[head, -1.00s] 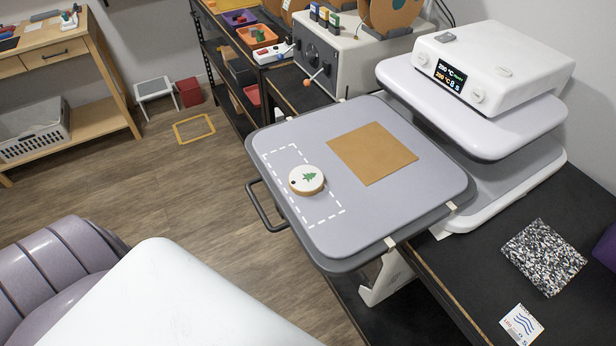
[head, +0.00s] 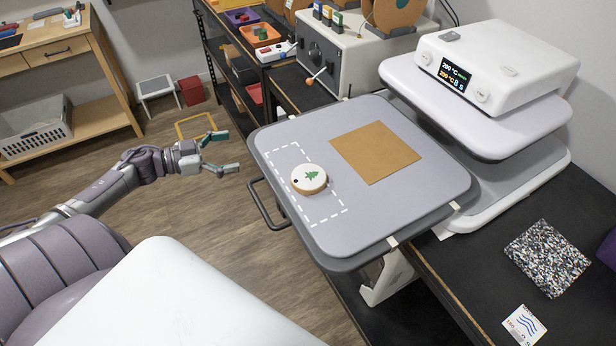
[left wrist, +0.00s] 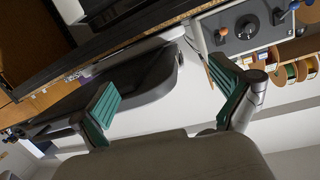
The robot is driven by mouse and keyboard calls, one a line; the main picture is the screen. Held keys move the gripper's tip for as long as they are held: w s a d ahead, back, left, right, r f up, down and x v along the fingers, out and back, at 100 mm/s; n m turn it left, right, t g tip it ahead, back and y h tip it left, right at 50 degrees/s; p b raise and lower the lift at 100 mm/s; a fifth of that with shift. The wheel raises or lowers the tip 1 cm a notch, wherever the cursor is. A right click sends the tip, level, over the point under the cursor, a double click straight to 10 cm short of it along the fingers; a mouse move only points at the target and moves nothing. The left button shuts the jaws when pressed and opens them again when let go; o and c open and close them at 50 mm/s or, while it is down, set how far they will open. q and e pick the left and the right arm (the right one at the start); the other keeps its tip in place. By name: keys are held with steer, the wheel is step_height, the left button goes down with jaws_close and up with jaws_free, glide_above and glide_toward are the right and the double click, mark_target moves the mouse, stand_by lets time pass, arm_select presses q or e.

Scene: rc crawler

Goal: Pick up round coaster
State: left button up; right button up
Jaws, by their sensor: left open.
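The round coaster (head: 309,179) is white on top with a green tree print and a small dark hole, and has a wood-coloured edge. It lies flat on the grey platen (head: 330,228) in the head view, partly over a white dashed outline. My left gripper (head: 226,153) is open and empty, over the floor to the left of the platen and apart from the coaster. Its teal fingers also show spread in the left wrist view (left wrist: 165,105), with nothing between them. The coaster is not seen there. My right gripper is not in view.
A brown square sheet (head: 375,152) lies on the platen beyond the coaster. The heat press's white control head (head: 497,68) stands at the right. A dark handle (head: 262,205) juts from the platen's left side. A speckled square (head: 547,258) lies on the black bench.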

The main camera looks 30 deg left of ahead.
arm_select(q)
steer(key=d+r+m+g+h, duration=0.3)
steer(key=d+r+g, duration=0.15)
steer(key=r, duration=0.25)
steer(key=m+g, duration=0.4)
steer(key=g, duration=0.1)
glide_toward(309, 177)
steer(key=shift+w+d+f, duration=0.65)
steer(key=shift+d+f, duration=0.15)
steer(key=shift+d, duration=0.2)
steer(key=p+x, duration=0.1)
steer(key=x, duration=0.1)
steer(key=p+x, duration=0.1)
steer(key=x, duration=0.1)
steer(key=shift+s+d+r, duration=0.1)
steer(key=shift+d, duration=0.3)
steer(key=shift+d+f, duration=0.3)
steer(key=shift+d, duration=0.1)
steer(key=c, duration=1.1)
steer(key=shift+c, duration=0.3)
